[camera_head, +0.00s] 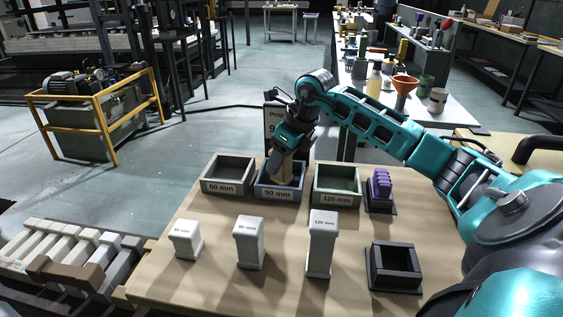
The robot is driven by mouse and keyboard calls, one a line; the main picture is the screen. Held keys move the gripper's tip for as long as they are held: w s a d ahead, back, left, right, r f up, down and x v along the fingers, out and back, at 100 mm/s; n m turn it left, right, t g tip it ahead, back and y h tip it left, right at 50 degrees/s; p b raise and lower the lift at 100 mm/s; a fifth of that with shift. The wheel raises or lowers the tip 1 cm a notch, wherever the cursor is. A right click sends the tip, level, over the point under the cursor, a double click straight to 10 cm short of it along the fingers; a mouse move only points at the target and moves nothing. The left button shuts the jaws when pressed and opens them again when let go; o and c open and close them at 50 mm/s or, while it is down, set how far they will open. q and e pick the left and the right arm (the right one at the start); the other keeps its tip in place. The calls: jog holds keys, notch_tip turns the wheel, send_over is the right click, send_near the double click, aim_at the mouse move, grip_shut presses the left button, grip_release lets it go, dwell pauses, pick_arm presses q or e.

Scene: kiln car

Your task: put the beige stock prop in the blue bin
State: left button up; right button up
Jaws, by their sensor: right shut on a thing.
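The blue bin (278,195), labelled 90 mm, stands at the back of the table between a grey bin and a green bin. My right gripper (282,160) points down over the blue bin. It is shut on the beige stock prop (283,167), whose lower part is at or inside the bin's opening. I cannot tell whether the prop touches the bin floor. My left gripper is not in view.
The grey 60 mm bin (228,189) and green 120 mm bin (336,198) flank the blue bin. White posts (249,243) of differing heights stand in front. A purple object (380,185) and a dark square tray (395,286) are at right. A sign (270,118) stands behind.

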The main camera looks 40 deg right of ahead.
jog(key=shift+f, duration=0.3)
jog(key=shift+f, duration=0.15)
jog(key=o, duration=1.1)
jog(key=shift+r, duration=0.35)
jog(key=p+v, duration=0.1)
jog(key=v, duration=1)
jog(key=shift+s+r+p, duration=0.25)
jog(key=shift+r+p, duration=0.1)
jog(key=shift+p, duration=0.05)
